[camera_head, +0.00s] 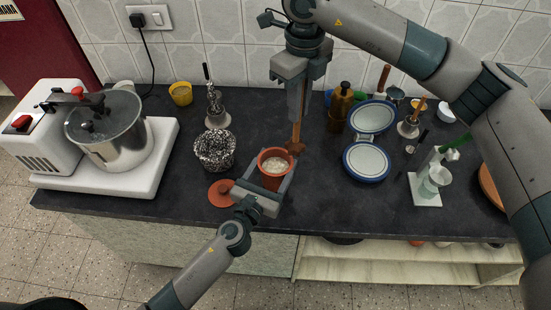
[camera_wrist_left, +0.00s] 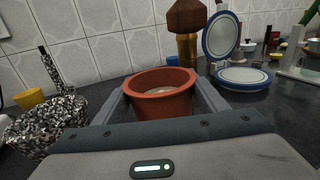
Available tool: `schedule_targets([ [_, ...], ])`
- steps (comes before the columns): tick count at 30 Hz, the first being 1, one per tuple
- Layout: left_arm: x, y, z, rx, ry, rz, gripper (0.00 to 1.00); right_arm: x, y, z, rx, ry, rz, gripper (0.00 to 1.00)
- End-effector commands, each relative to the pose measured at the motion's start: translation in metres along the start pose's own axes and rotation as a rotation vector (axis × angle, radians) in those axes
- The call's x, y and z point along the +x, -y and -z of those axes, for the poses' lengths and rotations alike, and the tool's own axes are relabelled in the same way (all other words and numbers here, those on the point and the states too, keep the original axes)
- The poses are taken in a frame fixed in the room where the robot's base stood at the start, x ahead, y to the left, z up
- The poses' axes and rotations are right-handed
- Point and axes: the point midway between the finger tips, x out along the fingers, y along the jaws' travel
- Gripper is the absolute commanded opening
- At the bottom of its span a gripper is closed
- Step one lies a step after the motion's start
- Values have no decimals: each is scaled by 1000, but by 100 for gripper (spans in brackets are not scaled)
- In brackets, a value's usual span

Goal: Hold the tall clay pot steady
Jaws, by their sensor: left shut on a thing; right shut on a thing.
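The tall clay pot (camera_head: 273,180) stands upright on the dark counter, its mouth open with pale contents inside. My left gripper (camera_head: 275,172) is shut on it, a finger on each side; the left wrist view shows the pot (camera_wrist_left: 160,105) between the fingers (camera_wrist_left: 162,97). My right gripper (camera_head: 299,117) points down behind the pot, shut on a wooden tool (camera_head: 297,134). The tool's brown head (camera_head: 296,148) hangs by the pot's far rim, and shows above the pot in the left wrist view (camera_wrist_left: 187,17). I cannot tell whether it touches the rim.
An orange clay lid (camera_head: 220,194) lies left of my left gripper. A speckled pot (camera_head: 215,150) stands behind it. An amber bottle (camera_head: 340,107) and blue-rimmed plates (camera_head: 367,162) are to the right. A steel pot (camera_head: 110,130) sits on a white appliance at left.

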Motion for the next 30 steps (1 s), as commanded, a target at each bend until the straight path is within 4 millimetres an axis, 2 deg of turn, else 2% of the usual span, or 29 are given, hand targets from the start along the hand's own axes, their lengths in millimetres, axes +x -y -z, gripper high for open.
schedule_targets([
  [12,1,0,14,-1,3,-1,26,0,0,0,0,0,0,0],
  [30,0,0,14,0,3,0,26,0,0,0,0,0,0,0],
])
